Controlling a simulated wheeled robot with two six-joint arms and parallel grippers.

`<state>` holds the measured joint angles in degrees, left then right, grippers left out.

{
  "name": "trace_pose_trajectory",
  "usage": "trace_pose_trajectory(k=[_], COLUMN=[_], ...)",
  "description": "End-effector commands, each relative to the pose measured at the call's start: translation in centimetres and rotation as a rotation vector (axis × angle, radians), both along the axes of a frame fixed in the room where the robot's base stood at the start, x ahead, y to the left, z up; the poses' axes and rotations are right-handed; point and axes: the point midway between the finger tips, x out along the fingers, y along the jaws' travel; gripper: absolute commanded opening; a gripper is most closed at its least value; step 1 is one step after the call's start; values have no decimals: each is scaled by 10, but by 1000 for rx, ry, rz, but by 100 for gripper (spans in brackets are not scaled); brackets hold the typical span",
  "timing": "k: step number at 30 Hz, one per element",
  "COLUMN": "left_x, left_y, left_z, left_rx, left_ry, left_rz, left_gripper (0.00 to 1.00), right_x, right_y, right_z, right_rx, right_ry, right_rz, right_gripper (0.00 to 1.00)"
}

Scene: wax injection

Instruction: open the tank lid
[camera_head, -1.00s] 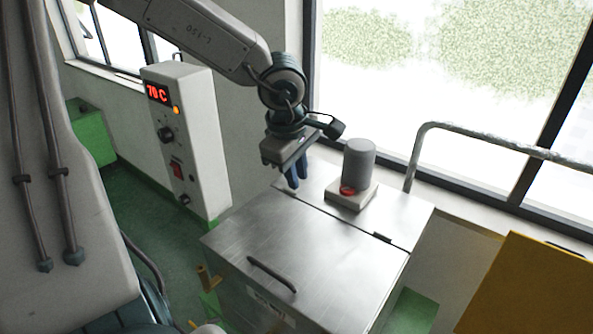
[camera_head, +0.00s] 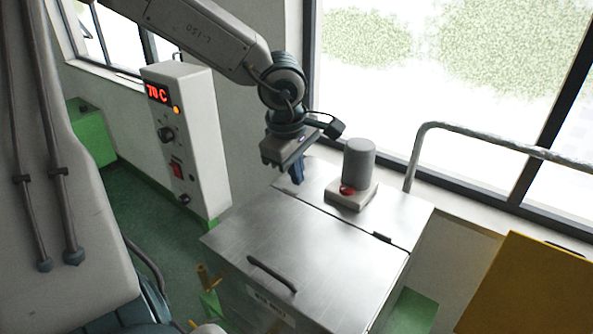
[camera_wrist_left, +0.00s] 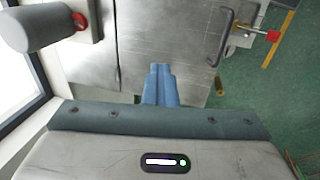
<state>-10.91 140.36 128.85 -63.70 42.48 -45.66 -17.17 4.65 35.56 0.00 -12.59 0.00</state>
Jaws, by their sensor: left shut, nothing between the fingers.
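The tank lid (camera_head: 300,238) is a flat brushed-metal panel lying closed on the tank, with a dark bar handle (camera_head: 272,274) near its front edge. In the left wrist view the lid (camera_wrist_left: 165,35) fills the upper middle, and the handle (camera_wrist_left: 226,38) is at upper right. My left gripper (camera_head: 296,180) is above the rear left part of the tank top, well behind the handle. Its blue fingers (camera_wrist_left: 160,85) are together and empty, apart from the handle. My right gripper is not in view.
A grey cylinder (camera_head: 358,163) on a pale base with a red button stands on the fixed rear top. A control box (camera_head: 187,140) reading 70 C is at left. A metal rail (camera_head: 480,139) and yellow panel (camera_head: 530,285) are at right.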

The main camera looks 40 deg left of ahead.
Motion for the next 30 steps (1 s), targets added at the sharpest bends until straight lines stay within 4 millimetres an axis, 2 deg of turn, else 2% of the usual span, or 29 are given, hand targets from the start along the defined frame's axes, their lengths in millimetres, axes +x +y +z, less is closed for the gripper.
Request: trace_pose_trajectory(k=[15, 16, 20, 21, 30], left_x=[0, 0, 0, 0, 0], left_y=[0, 0, 0, 0, 0], left_z=[0, 0, 0, 0, 2], left_rx=[0, 0, 0, 0, 0], left_ry=[0, 0, 0, 0, -1], left_rz=[0, 0, 0, 0, 0], left_gripper=[0, 4, 29, 33, 33], right_x=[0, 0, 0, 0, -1], right_y=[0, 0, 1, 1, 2], right_z=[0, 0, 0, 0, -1], right_rx=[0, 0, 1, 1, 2], right_ry=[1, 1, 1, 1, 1], right_rz=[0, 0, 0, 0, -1], right_gripper=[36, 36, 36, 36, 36])
